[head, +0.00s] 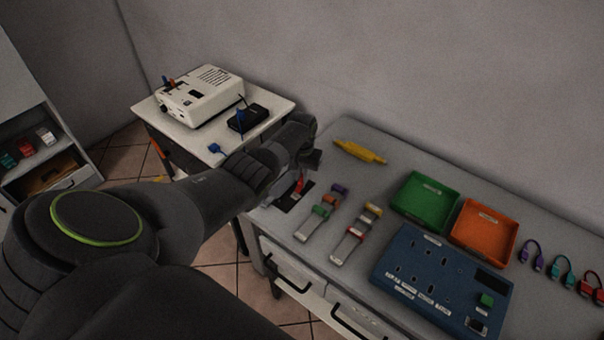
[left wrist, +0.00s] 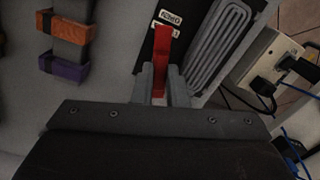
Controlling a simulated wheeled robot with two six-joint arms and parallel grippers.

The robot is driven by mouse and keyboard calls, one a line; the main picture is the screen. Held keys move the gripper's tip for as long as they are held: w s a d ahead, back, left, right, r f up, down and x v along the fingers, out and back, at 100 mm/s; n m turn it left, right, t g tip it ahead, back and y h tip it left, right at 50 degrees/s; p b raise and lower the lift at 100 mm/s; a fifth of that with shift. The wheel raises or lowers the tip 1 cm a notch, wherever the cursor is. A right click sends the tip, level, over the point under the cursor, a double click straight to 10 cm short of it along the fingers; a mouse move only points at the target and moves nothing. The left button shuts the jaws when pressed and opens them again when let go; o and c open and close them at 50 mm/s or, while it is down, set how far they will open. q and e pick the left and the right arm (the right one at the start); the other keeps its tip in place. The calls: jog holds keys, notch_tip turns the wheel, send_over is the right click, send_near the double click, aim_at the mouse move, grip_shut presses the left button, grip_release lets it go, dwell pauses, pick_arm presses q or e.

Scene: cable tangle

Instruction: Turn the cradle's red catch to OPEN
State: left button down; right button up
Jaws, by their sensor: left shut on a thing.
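The cradle's red catch (left wrist: 162,62) stands between the fingertips of my left gripper (left wrist: 160,88) in the left wrist view. The gripper is shut on the catch. The cradle (left wrist: 147,52) is a black plate beside it, with white labels at the catch's far end; their lettering is hard to read. In the head view the red catch (head: 299,186) shows just below my left gripper (head: 306,166), at the left end of the bench. My left arm covers part of the cradle in that view. My right gripper is not in view.
The grey bench (head: 370,205) holds a yellow tool (head: 359,152), green tray (head: 426,202), orange tray (head: 483,233) and blue panel (head: 440,283). Strips with coloured clips (head: 322,212) lie close right of the cradle. A white power strip (left wrist: 268,68) with black plugs is at right in the wrist view.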

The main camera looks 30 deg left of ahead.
pick_arm(q)
jog(key=shift+m, duration=1.9)
jog(key=c, duration=1.4)
grip_release()
jog(key=shift+c, duration=0.2)
notch_tip(320, 180, up, 7)
jog(key=shift+f+p, duration=0.2)
jog(key=shift+p, duration=0.5)
notch_tip(320, 180, up, 11)
jog(key=b, duration=0.1)
jog(key=shift+f, duration=0.15)
